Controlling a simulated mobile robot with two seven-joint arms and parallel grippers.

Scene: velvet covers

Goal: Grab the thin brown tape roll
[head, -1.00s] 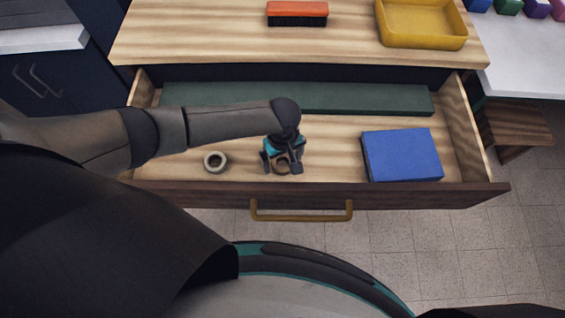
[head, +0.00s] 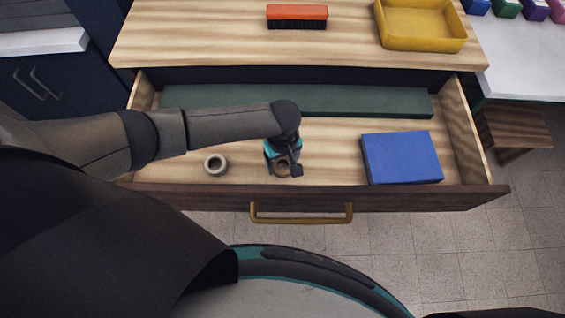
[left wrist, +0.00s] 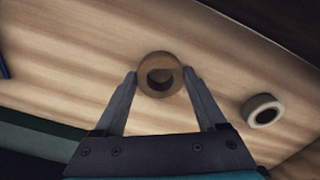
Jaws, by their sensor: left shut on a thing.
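The brown tape roll (head: 283,169) lies in the open drawer, partly covered by my left gripper in the head view. My left gripper (head: 284,170) reaches down from above and is shut on the roll. In the left wrist view the brown roll (left wrist: 160,74) sits between the two fingertips of the gripper (left wrist: 160,82), one finger on each side. A second, pale beige tape roll (head: 215,164) lies to the left in the drawer; it also shows in the left wrist view (left wrist: 263,110). My right gripper is not in view.
The drawer (head: 400,199) also holds a blue box (head: 401,157) at right and a long dark green block (head: 350,99) along its back. On the wooden top (head: 200,30) are an orange brush (head: 297,14) and a yellow tray (head: 425,45).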

